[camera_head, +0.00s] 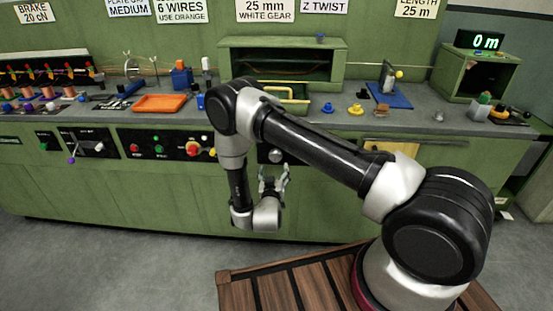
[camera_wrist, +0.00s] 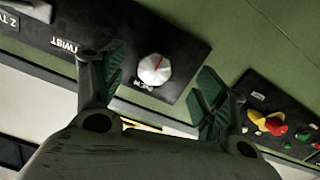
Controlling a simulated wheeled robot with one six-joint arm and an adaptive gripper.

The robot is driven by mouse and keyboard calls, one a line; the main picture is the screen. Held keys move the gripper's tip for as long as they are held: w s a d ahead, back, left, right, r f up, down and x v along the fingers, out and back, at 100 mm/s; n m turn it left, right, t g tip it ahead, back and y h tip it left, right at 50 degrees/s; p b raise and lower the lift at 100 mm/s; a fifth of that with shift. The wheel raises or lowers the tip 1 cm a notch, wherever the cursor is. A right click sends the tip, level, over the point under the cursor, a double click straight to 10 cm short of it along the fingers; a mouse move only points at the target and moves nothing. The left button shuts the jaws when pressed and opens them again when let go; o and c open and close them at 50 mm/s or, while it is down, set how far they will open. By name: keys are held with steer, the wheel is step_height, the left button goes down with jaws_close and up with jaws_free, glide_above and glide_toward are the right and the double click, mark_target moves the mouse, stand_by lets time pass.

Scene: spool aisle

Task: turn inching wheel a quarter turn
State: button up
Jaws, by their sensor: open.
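My gripper (camera_head: 273,172) is open and empty, in front of the green bench front. In the wrist view, its two fingers (camera_wrist: 160,88) stand apart, with a pale round knob (camera_wrist: 154,69) bearing a red line visible between them. That knob also shows in the head view (camera_head: 276,156), just behind the fingertips. It sits on a black panel (camera_wrist: 95,32) lettered TWIST. I see no touch between fingers and knob. No part is clearly labelled as the inching wheel, so I cannot tell which it is.
A black control panel (camera_head: 176,137) to the left has red and green buttons and a yellow-red control (camera_head: 194,149). An orange tray (camera_head: 160,103), a blue stand (camera_head: 390,96) and a green shelf (camera_head: 232,72) stand on the bench. The grey floor (camera_head: 120,250) is clear at left.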

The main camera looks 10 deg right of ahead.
mark_target(275, 158)
steer(key=shift+t, duration=0.4)
steer(key=x, duration=0.4)
steer(key=r+x, duration=0.1)
steer(key=x, duration=0.3)
steer(key=shift+r, duration=0.25)
steer(key=c, duration=1)
steer(key=shift+c, duration=0.2)
